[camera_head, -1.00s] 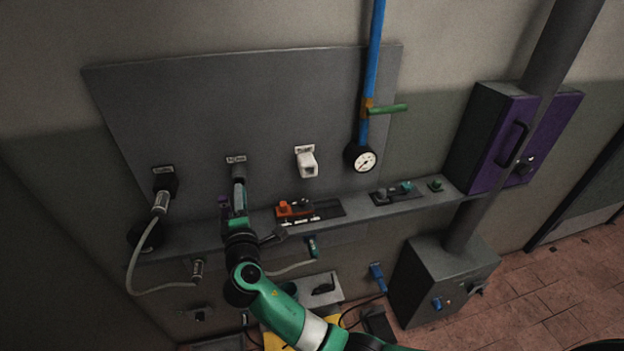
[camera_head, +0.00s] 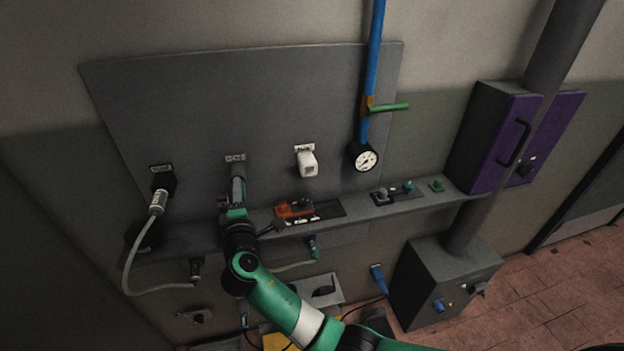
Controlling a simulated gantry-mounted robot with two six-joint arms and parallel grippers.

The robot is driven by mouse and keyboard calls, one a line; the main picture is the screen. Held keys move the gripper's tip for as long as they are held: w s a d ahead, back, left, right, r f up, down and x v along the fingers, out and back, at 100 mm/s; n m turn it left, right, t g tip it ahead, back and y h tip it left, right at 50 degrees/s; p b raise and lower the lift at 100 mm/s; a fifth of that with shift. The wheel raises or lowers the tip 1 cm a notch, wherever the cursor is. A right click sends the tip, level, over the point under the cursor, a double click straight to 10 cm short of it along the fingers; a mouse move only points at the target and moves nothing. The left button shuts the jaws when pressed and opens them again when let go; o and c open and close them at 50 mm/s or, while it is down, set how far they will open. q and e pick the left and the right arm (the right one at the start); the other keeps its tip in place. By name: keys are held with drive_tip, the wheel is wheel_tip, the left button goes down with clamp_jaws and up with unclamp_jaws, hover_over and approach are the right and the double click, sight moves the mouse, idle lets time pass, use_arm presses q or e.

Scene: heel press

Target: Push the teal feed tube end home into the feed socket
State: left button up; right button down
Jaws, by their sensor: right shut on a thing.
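A grey cylindrical socket (camera_head: 238,187) juts from the panel under a small label; it appears to be the feed socket. My right gripper (camera_head: 236,207) is right below and in front of it, in line with it. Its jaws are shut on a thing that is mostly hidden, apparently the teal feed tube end. Some teal shows there, but I cannot tell it apart from my own green parts, nor how deep the end sits. A pale tube runs behind my right arm to a teal fitting (camera_head: 312,247) under the ledge. My left gripper is not in view.
A pale hose with a plug (camera_head: 157,203) hangs from a black socket to the left. A white socket (camera_head: 307,162), a gauge (camera_head: 363,157) and a blue pipe (camera_head: 374,60) are to the right. A ledge (camera_head: 350,207) with switches crosses below; a purple-doored cabinet (camera_head: 510,145) stands right.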

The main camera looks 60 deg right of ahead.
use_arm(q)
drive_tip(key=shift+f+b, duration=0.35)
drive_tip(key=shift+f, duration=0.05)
use_arm(e)
drive_tip(key=shift+w+d, duration=0.25)
drive_tip(key=shift+d, duration=0.05)
drive_tip(key=shift+c, duration=2.3)
unclamp_jaws()
